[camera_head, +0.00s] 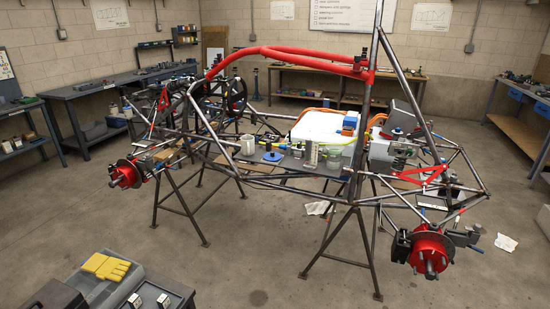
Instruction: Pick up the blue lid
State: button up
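A small round blue piece (272,156), which looks like a lid, lies flat on the grey panel inside the tube chassis (345,196). A dark upright part seems to stand on or just behind it; I cannot tell which. A small blue block (310,169) sits to its right, at the panel's front edge. A pale cup or jar (247,145) stands to its left. A clear or pale jar (311,153) stands to its right. My gripper is not in view.
The chassis stands on dark trestles (181,208) with splayed legs. Red hubs (429,253) stick out at its corners. A grey case with yellow gloves (106,267) is at the front left. Workbenches line the walls. Open floor lies in front of the chassis.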

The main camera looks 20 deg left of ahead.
aim_at(273, 156)
jog(key=i+j+z, duration=0.1)
jog(key=i+j, duration=0.7)
jog(key=i+j+z, duration=0.15)
jog(key=i+j, duration=0.65)
jog(key=j, duration=0.2)
jog(key=i+j+z, duration=0.15)
jog(key=i+j, duration=0.2)
jog(key=j, duration=0.15)
jog(key=i+j, duration=0.35)
jog(key=j, duration=0.2)
jog(key=z, duration=0.05)
